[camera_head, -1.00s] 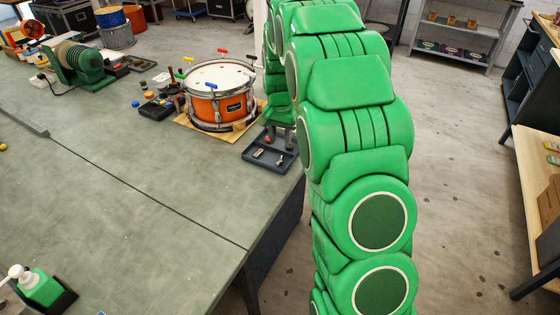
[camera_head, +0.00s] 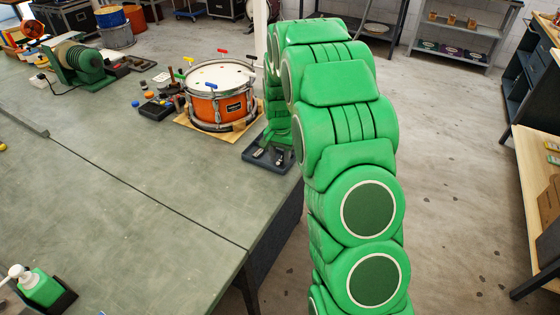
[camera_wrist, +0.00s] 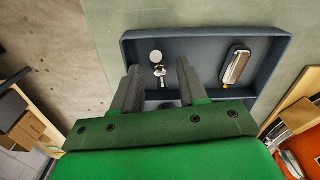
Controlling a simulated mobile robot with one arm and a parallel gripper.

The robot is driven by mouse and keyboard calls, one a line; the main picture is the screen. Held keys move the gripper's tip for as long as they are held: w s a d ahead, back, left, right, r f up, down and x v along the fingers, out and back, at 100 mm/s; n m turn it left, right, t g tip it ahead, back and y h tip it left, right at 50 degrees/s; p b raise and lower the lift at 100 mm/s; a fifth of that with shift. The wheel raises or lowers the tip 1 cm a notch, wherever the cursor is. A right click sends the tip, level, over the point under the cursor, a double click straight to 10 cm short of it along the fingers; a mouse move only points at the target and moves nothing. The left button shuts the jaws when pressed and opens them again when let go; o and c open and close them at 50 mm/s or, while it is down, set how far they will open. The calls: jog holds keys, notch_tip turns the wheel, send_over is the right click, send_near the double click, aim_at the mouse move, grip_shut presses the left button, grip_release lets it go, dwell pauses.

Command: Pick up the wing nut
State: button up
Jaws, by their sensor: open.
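A small shiny metal piece, which looks like the wing nut (camera_wrist: 159,71), lies in a dark blue-grey tray (camera_wrist: 205,34). A round pale metal top (camera_wrist: 155,56) shows just above it; I cannot tell whether it is part of the same piece. My gripper (camera_wrist: 159,84) is open, with one grey finger on each side of the nut's near end in the wrist view. The fingers look empty. In the head view the tray (camera_head: 250,160) sits at the bench corner, and my gripper is low over it, mostly hidden by my arm.
A longer rounded metal part (camera_wrist: 236,66) lies in the tray's right side. An orange snare drum (camera_head: 217,103) stands on a board just behind the tray.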

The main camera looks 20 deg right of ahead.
aim_at(280, 159)
jog(key=shift+c, duration=0.3)
grip_shut()
jog(key=shift+r, duration=0.3)
notch_tip(280, 159, up, 3)
jog(key=shift+s, duration=0.15)
jog(key=s+a+r, duration=0.1)
jog(key=s+r, duration=0.8)
jog(key=s, duration=0.4)
jog(key=shift+s+a+r, duration=0.2)
jog(key=shift+s, duration=0.1)
